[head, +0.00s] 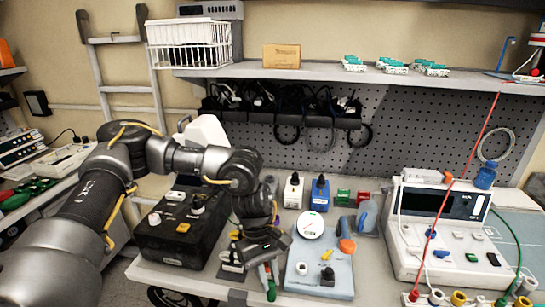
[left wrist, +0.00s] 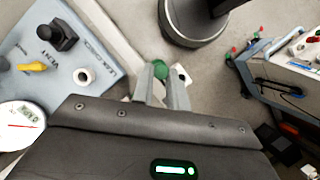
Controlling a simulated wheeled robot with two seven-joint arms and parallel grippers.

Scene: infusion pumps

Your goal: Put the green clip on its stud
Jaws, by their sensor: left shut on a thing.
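My left gripper (head: 267,282) is at the front edge of the bench, left of the pale blue gauge panel. It is shut on a small green clip (head: 271,294), which shows at the fingertips. In the left wrist view the green clip (left wrist: 160,69) is between the two fingers (left wrist: 164,88), partly hidden by them, with a small white piece beside it. The white console (head: 445,225) at the right has several coloured knobs and sockets along its front. I cannot tell which part is the clip's stud. My right gripper is not in view.
The pale blue panel (head: 338,283) carries a round gauge (head: 312,225), a black knob and a yellow lever. A black box (head: 180,240) stands left of the gripper. A thin red rod (head: 460,180) slants before the console.

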